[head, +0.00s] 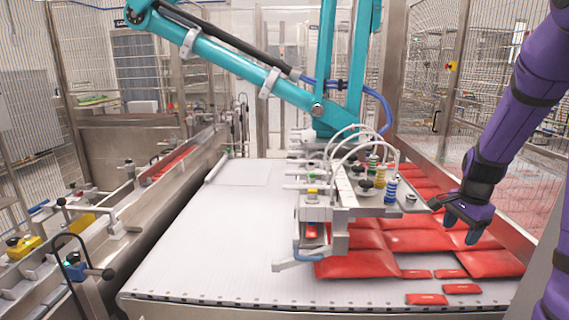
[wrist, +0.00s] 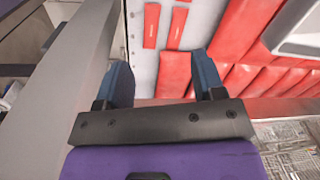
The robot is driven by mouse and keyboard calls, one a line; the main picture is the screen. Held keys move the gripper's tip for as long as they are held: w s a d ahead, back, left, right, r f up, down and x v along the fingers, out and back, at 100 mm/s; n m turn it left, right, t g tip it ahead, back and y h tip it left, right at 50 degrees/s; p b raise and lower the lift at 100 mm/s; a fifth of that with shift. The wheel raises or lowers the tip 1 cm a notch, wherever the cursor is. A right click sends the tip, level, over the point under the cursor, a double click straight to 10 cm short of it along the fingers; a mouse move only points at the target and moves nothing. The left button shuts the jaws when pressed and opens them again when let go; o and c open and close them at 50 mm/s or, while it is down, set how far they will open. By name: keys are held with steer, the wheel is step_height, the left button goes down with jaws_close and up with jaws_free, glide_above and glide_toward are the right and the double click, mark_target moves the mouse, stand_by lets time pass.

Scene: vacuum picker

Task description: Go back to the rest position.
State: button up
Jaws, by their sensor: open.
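My gripper (head: 454,224) hangs at the end of my purple arm on the right of the head view, above the red packets. In the wrist view my gripper (wrist: 162,88) has its two blue fingers apart with nothing held between them. Red packets (head: 418,240) lie below and beside it, some large and some small. In the wrist view small red packets (wrist: 151,25) lie on the white surface beyond the fingers, and large ones (wrist: 240,28) lie to the right. I cannot tell the exact height of my gripper above the packets.
A teal picker arm (head: 240,62) with a metal vacuum head (head: 345,200) stands over the white conveyor (head: 205,240), close to the left of my gripper. A metal rail (head: 500,222) and mesh fence run along the right. The conveyor's left part is clear.

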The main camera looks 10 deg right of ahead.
steer(key=s+a+r+n+t, duration=0.1)
steer(key=s+a+r+n, duration=0.1)
steer(key=a+r+n, duration=0.55)
steer(key=s+a+r+n+t, duration=0.1)
steer(key=s+a+r+n, duration=0.3)
steer(key=s+a+r, duration=0.2)
steer(key=s+a+r+n+t, duration=0.2)
steer(key=s+a+r+n, duration=0.3)
steer(key=s+a, duration=0.5)
steer(key=shift+s+a+r, duration=0.4)
steer(key=shift+s+r, duration=0.25)
steer(key=shift+s, duration=0.2)
steer(key=shift+n, duration=0.25)
steer(key=shift+c, duration=0.3)
